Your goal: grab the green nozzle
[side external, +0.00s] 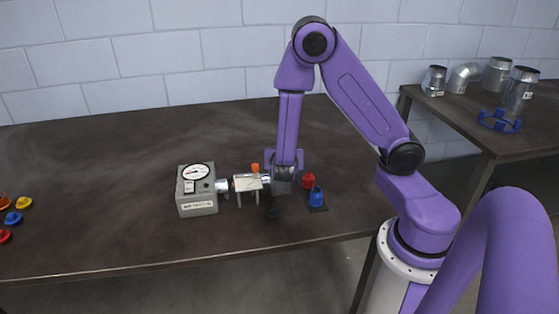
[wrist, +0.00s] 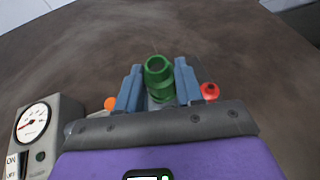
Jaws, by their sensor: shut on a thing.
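The green nozzle (wrist: 158,76) sits between the two blue-grey fingers of my gripper (wrist: 158,88) in the wrist view, its open round end facing the camera. The fingers are shut on its sides. In the side external view my gripper (side external: 280,182) is low over the table, between the pale fixture and the red and blue nozzles. The green nozzle cannot be made out there, hidden by the gripper. Whether it touches the surface below cannot be told.
A grey gauge box (side external: 197,192) and pale fixture (side external: 247,183) stand left of my gripper. An orange piece (side external: 255,168) is behind it. Red (side external: 308,180) and blue (side external: 316,197) nozzles stand close on the right. The table's left-middle is clear. Metal ducts (side external: 497,75) stand on another table.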

